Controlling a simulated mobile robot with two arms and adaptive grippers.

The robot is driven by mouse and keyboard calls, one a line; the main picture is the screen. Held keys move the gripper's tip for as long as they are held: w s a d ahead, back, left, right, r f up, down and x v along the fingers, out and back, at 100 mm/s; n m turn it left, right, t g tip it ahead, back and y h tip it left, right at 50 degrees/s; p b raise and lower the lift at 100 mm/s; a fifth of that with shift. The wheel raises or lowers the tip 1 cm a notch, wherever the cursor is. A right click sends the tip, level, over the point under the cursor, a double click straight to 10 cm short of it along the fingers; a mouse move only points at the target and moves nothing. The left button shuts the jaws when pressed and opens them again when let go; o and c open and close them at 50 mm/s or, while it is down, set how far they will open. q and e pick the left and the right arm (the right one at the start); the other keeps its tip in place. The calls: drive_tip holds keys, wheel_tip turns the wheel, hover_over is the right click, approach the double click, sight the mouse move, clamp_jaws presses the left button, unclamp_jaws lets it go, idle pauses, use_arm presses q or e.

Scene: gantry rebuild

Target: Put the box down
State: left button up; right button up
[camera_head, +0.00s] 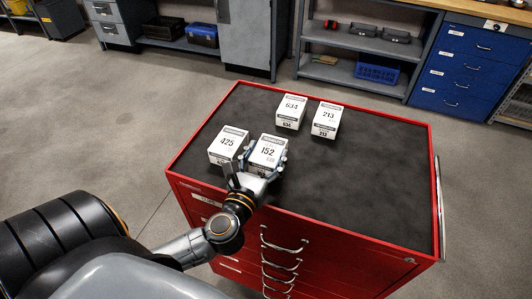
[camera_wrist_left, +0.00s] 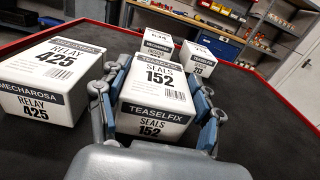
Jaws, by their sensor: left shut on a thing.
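A white box marked 152 (camera_head: 267,152) is between the fingers of my left gripper (camera_head: 262,166), over the dark top of the red tool cabinet (camera_head: 340,190). In the left wrist view, the fingers (camera_wrist_left: 158,112) press on both sides of box 152 (camera_wrist_left: 158,78), whose label reads SEALS. The box looks upright and at or just above the mat; I cannot tell whether it touches. The box marked 425 (camera_head: 229,144) stands close to its left. My right gripper does not show.
The boxes marked 634 (camera_head: 291,111) and 213 (camera_head: 327,120) stand farther back on the cabinet top. The right and front parts of the top are clear. Grey shelving (camera_head: 350,45) and blue drawers (camera_head: 470,68) stand beyond the floor.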

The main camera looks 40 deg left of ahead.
use_arm(q)
drive_tip(key=shift+s+f, duration=0.1)
drive_tip(key=shift+f, duration=0.15)
drive_tip(key=o, duration=1.2)
drive_tip(key=shift+f, duration=0.15)
drive_tip(key=shift+o, duration=0.8)
drive_tip(key=shift+d+f, duration=0.1)
drive_tip(key=shift+f, duration=0.05)
drive_tip(key=shift+r, duration=0.45)
drive_tip(key=r+b+v, duration=0.1)
drive_tip(key=b+v, duration=0.1)
drive_tip(key=v, duration=1)
drive_tip(key=shift+b, duration=0.3)
